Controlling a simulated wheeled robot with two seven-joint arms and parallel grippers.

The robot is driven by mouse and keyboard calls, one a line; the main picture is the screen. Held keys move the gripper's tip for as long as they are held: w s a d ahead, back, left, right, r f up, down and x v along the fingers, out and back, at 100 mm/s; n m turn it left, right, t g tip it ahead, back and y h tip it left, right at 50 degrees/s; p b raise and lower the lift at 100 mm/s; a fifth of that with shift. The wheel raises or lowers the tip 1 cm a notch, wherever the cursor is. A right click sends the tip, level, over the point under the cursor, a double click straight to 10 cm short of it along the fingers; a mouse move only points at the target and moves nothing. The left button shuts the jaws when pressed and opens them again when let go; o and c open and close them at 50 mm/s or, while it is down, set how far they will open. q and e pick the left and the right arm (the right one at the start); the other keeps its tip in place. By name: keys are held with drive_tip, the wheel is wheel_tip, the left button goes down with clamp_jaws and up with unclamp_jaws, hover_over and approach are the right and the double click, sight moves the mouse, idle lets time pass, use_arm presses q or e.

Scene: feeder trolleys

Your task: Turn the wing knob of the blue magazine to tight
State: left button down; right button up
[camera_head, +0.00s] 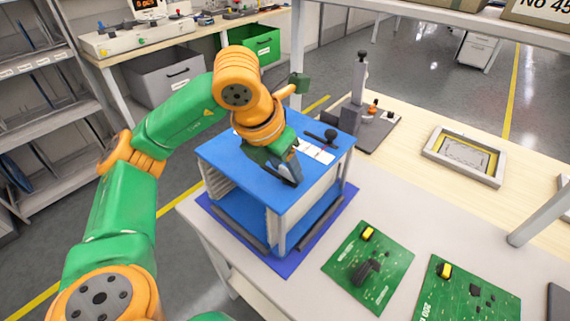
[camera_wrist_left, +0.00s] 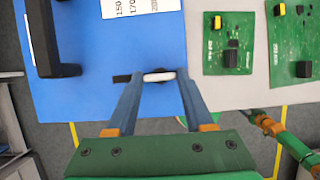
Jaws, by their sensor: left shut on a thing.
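The blue magazine (camera_head: 225,152) stands on a blue mat on the bench, its open side showing. Its blue top (camera_wrist_left: 70,100) fills the left of the wrist view. The wing knob (camera_wrist_left: 159,76) shows there as a pale bar on a dark round base, near the top's edge. A short black mark (camera_wrist_left: 122,78) lies left of it, roughly in line with the bar. My left gripper (camera_head: 291,172), also in the wrist view (camera_wrist_left: 161,73), is shut on the knob, one finger at each end. In the head view the gripper hides the knob. My right gripper is out of view.
A black handle (camera_wrist_left: 50,42) and a white label (camera_head: 314,150) are on the magazine's top. Green circuit boards (camera_head: 368,264) lie on the bench at right. A framed tray (camera_head: 464,157) and a dark-based stand (camera_head: 362,125) are behind.

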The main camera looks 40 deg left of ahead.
use_arm(q)
drive_tip(key=shift+m, duration=0.3)
drive_tip(key=shift+a+m+h, duration=0.1)
drive_tip(key=shift+m+h, duration=0.3)
drive_tip(key=shift+m, duration=0.2)
drive_tip(key=shift+m+h+b, duration=0.3)
drive_tip(key=shift+m+b, duration=0.05)
drive_tip(key=shift+m, duration=0.45)
drive_tip(key=m+g+h, duration=0.1)
drive_tip(key=m, duration=0.2)
drive_tip(key=shift+w+a+r+m+p, duration=0.1)
drive_tip(key=shift+m+p, duration=0.2)
drive_tip(key=shift+p, duration=0.05)
drive_tip(key=m+h+p, duration=0.1)
drive_tip(key=m, duration=0.1)
drive_tip(key=shift+m+g, duration=0.4)
drive_tip(key=m+p, duration=0.1)
drive_tip(key=m+g+p, duration=0.1)
drive_tip(key=m, duration=0.1)
drive_tip(key=shift+w+a+r+m+h, duration=0.1)
drive_tip(key=shift+w+m+h, duration=0.05)
drive_tip(key=shift+m+h, duration=0.15)
drive_tip(key=shift+w+m+g+p, duration=0.15)
drive_tip(key=shift+m+g+p, duration=1.05)
drive_tip(key=shift+m, duration=1)
drive_tip(key=shift+f, duration=0.25)
